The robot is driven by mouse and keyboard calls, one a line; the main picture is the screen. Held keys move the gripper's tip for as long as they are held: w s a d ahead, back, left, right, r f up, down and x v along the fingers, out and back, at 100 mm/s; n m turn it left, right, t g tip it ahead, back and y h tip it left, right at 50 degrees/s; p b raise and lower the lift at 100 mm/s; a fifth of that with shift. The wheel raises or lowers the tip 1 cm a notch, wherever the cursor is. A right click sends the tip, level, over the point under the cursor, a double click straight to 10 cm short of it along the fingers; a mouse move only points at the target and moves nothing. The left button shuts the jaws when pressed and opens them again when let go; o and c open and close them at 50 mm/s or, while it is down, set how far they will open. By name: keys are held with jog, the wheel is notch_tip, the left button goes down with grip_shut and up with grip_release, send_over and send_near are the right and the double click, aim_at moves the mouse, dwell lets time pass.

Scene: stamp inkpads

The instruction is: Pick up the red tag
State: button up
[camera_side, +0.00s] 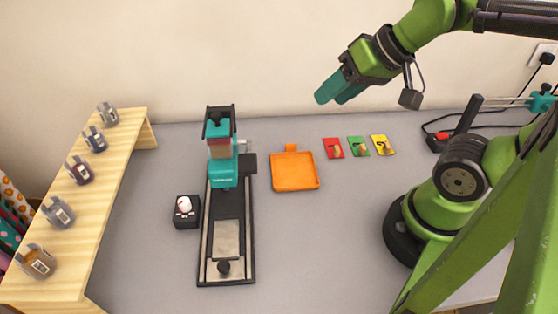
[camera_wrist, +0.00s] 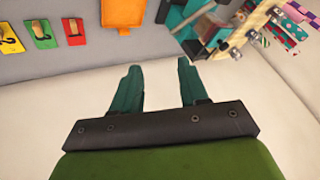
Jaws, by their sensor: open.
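The red tag (camera_side: 333,148) lies flat on the grey table, leftmost of a row of tags beside the orange tray. A green tag (camera_side: 358,146) and a yellow tag (camera_side: 382,145) lie to its right. In the wrist view the red tag (camera_wrist: 74,31) is at the upper left, between the green tag (camera_wrist: 43,33) and the orange tray. My gripper (camera_side: 332,97) has teal fingers and is held in the air above the back of the table, clear of the tags. In the wrist view its fingers (camera_wrist: 160,77) are apart with nothing between them.
The orange tray (camera_side: 295,183) sits left of the tags. A teal and black stamping press (camera_side: 224,172) and a small black box (camera_side: 187,222) stand further left. A wooden rack (camera_side: 95,200) holds several small containers. The table in front of the tags is clear.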

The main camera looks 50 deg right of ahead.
jog(key=w+d+f+m+g+h, duration=0.1)
jog(key=w+d+f+m+g, duration=0.1)
jog(key=w+d+f+g, duration=0.3)
jog(key=m+g+h, duration=0.1)
jog(key=m+g, duration=0.1)
jog(key=m, duration=0.1)
send_over(337, 149)
notch_tip(337, 149, down, 2)
notch_tip(337, 149, down, 16)
jog(key=shift+d+f, duration=0.1)
jog(key=shift+f, duration=0.1)
grip_shut()
